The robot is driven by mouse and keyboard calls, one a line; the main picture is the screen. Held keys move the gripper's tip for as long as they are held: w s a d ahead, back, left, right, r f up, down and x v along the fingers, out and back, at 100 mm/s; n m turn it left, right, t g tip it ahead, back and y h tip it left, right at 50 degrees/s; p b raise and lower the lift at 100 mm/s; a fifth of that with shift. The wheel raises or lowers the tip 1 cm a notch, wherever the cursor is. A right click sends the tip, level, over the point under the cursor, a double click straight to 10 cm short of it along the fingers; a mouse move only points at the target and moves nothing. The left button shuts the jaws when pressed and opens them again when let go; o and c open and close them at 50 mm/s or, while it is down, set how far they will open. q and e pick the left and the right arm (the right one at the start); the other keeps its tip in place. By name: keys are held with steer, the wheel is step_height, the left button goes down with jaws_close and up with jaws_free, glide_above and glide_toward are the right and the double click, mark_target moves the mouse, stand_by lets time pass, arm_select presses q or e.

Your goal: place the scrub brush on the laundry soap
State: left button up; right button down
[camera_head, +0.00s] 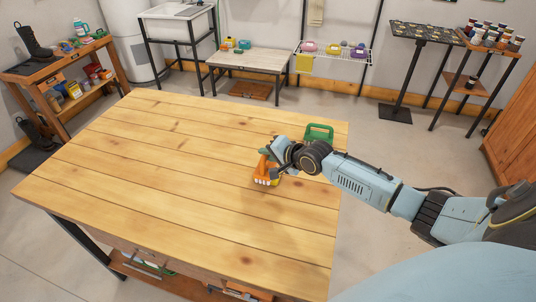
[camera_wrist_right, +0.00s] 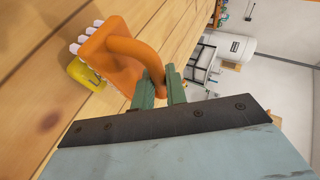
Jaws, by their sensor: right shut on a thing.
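The scrub brush is orange with white bristles and a curved handle. In the head view the scrub brush (camera_head: 264,171) is at the right part of the wooden table, and it fills the upper left of the wrist view (camera_wrist_right: 118,48). My right gripper (camera_wrist_right: 162,82) is shut on its handle; it also shows in the head view (camera_head: 270,158). A yellow block (camera_wrist_right: 86,74), apparently the laundry soap, lies on the table beside or under the brush's bristle end. Whether they touch is unclear. My left gripper is not in view.
A green object (camera_head: 319,133) stands near the table's back right corner, behind my right wrist. The rest of the wooden tabletop (camera_head: 150,170) is bare. A low bench (camera_head: 250,61), a wire rack and a workbench (camera_head: 60,65) stand farther off.

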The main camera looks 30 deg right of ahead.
steer(key=shift+f, duration=0.1)
steer(key=c, duration=1.4)
jaws_free()
steer(key=p+v, duration=0.1)
steer(key=v, duration=1.1)
steer(key=shift+p, duration=0.4)
steer(key=shift+s, duration=0.1)
